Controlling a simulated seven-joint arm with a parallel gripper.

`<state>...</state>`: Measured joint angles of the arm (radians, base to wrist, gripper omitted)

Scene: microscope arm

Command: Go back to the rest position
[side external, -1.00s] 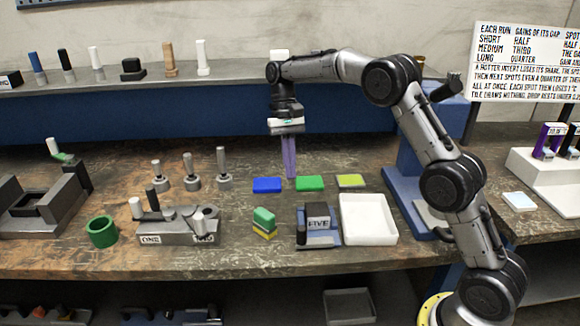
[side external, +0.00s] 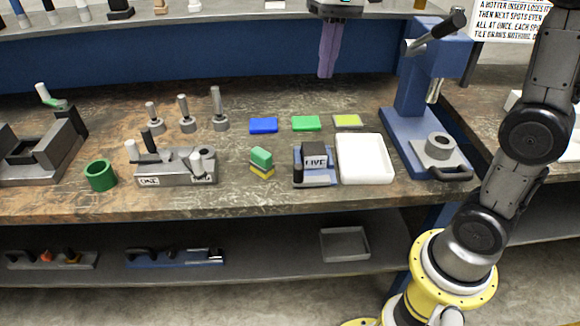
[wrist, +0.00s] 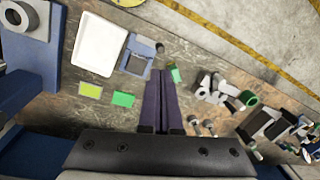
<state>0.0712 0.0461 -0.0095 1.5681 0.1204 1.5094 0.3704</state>
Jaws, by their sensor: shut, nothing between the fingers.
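My gripper (side external: 326,72) is raised above the back of the bench in the side view, with its two purple fingers together and nothing between them. In the wrist view the shut fingers (wrist: 162,76) point over the bench. Below it in the side view lie a blue tile (side external: 263,125), a green tile (side external: 306,123) and a yellow-green tile (side external: 347,121), all apart from the fingers. A green block on a yellow one (side external: 261,160) sits nearer the front edge. The upper part of my arm is out of the side view.
A blue press (side external: 412,100) stands right of the white tray (side external: 366,178). A small labelled blue holder (side external: 317,181) is beside the tray. A grey block with pegs (side external: 175,171), several upright pegs (side external: 184,114) and a green ring (side external: 100,175) are to the left.

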